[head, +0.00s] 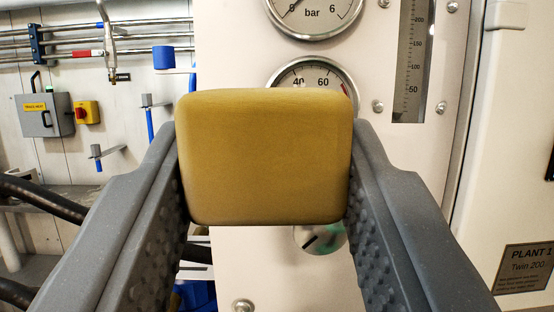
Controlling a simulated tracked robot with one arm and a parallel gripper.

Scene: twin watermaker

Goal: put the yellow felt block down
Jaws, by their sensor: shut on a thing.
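The yellow felt block (264,157) fills the middle of the head view, a rounded mustard-yellow cuboid. My gripper (266,165) is shut on it, with one grey finger pressed against its left side and one against its right side. The block is held up in front of a pale panel. It hides the lower part of a gauge behind it. No supporting surface shows directly under the block.
A pale panel (230,40) with round gauges (315,12), a vertical scale (411,60) and a knob (320,238) stands behind the block. At left are a grey switch box (45,116), a yellow-and-red switch (86,112), pipes and a grey ledge (90,198). Black hoses (42,197) run at lower left.

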